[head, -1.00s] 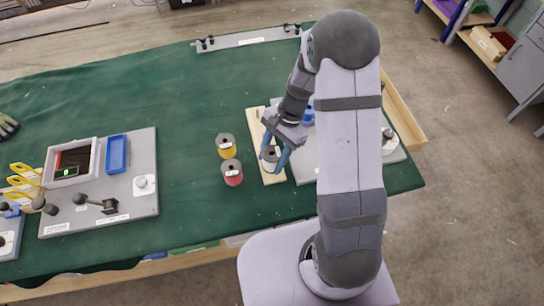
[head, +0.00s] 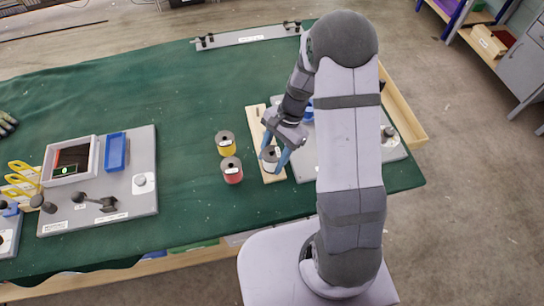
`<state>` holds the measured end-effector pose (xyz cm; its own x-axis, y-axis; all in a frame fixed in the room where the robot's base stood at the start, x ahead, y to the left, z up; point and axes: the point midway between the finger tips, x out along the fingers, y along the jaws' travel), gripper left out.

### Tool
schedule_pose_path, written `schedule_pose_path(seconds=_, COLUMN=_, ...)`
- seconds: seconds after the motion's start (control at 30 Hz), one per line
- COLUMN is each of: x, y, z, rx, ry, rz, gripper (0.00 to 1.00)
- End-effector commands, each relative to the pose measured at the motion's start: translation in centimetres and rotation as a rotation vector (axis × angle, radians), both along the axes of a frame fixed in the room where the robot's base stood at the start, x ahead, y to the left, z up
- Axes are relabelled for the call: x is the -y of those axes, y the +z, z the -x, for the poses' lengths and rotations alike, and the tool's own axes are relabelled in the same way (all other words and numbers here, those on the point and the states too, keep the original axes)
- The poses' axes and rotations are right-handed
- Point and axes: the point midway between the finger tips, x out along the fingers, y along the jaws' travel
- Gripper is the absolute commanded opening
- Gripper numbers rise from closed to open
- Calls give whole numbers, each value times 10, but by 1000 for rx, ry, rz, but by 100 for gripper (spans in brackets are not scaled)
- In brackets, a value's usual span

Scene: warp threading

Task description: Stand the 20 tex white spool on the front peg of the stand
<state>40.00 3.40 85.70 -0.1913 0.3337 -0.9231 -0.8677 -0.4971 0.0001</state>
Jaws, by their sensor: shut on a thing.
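The white spool (head: 270,154) is between the blue fingers of my gripper (head: 275,158), which is shut on it. It is over the front part of the wooden stand (head: 272,177), a pale narrow board lying on the green cloth. The spool looks about upright. The front peg is hidden, and I cannot tell whether the spool is around it or just above it. A small peg shows farther back on the stand (head: 262,119). The spool's label is too small to read.
A red spool (head: 232,171) and a yellow spool (head: 225,144) stand close to the left of the stand. A grey board (head: 305,165) lies close on its right, partly behind my arm. A grey panel with a blue tray (head: 115,152) is at the left. Green cloth between is clear.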

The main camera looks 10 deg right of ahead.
Motion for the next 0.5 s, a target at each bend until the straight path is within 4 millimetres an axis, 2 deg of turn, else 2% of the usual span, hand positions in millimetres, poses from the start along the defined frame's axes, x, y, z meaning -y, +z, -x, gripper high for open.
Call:
schedule_pose_path(seconds=0.13, x=0, y=0, z=0, rx=1, ry=0, rz=0, gripper=21)
schedule_pose_path(seconds=0.17, x=0, y=0, z=0, rx=1, ry=0, rz=0, gripper=49)
schedule_pose_path(seconds=0.23, x=0, y=0, z=0, rx=0, ry=0, rz=0, gripper=66)
schedule_pose_path(seconds=0.5, x=0, y=0, z=0, rx=0, ry=0, rz=1, gripper=66)
